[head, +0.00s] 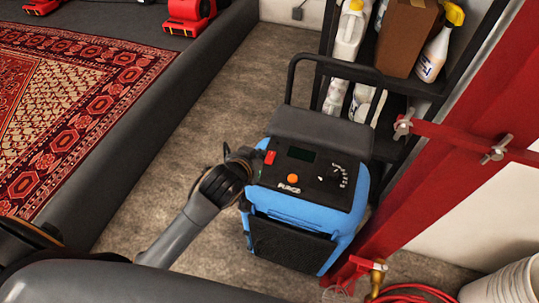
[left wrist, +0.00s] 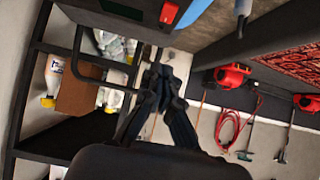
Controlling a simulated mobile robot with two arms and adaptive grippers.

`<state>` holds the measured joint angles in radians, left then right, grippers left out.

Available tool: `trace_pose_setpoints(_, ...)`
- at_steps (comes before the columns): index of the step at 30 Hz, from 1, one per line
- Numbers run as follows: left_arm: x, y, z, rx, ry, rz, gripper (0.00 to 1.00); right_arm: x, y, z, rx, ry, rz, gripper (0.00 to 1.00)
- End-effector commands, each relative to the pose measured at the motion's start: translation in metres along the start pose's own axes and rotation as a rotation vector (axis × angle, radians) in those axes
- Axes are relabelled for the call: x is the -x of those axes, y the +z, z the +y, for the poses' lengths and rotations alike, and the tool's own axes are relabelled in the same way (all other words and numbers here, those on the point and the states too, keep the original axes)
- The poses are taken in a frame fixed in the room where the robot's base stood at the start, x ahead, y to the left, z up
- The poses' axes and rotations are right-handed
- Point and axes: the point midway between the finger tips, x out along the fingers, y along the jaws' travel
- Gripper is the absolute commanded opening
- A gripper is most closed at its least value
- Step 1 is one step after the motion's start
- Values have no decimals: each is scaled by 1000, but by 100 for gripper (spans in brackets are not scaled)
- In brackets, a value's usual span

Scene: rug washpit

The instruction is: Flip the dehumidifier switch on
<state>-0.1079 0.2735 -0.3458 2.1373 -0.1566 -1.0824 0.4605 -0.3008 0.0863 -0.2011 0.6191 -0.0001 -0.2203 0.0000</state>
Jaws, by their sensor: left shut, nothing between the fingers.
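The blue dehumidifier (head: 300,205) stands on the concrete floor, with a sloped black control panel on top. Its red switch (head: 270,157) is at the panel's left end, near a dark display and above an orange button; whether it is on or off I cannot tell. My left gripper (head: 243,160) is shut and empty, its fingertips at the panel's left edge just left of the switch. Contact cannot be made out.
A black shelf (head: 400,78) with bottles and a cardboard box (head: 405,35) stands behind the dehumidifier. A dark curb (head: 170,105) borders the patterned rug (head: 75,90). Floor between is clear.

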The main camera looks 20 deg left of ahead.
Motion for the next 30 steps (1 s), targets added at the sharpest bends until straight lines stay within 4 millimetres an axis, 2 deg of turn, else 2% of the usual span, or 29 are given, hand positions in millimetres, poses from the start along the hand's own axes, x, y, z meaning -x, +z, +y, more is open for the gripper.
trace_pose_setpoints(11, -7, 1, 0, -1, 0, -3, 0, 1, -3, -8, -5, -10, 4, 58)
trace_pose_setpoints(14, -19, 0, 0, -1, 0, -3, 0, 2, -3, -8, -5, -9, 4, 58)
trace_pose_setpoints(28, -102, 0, 0, -1, 0, -3, 0, 10, -4, -6, -5, -7, 5, 58)
trace_pose_setpoints(30, -110, 11, 0, -1, 0, -8, 0, 12, -4, -5, -5, -6, 4, 58)
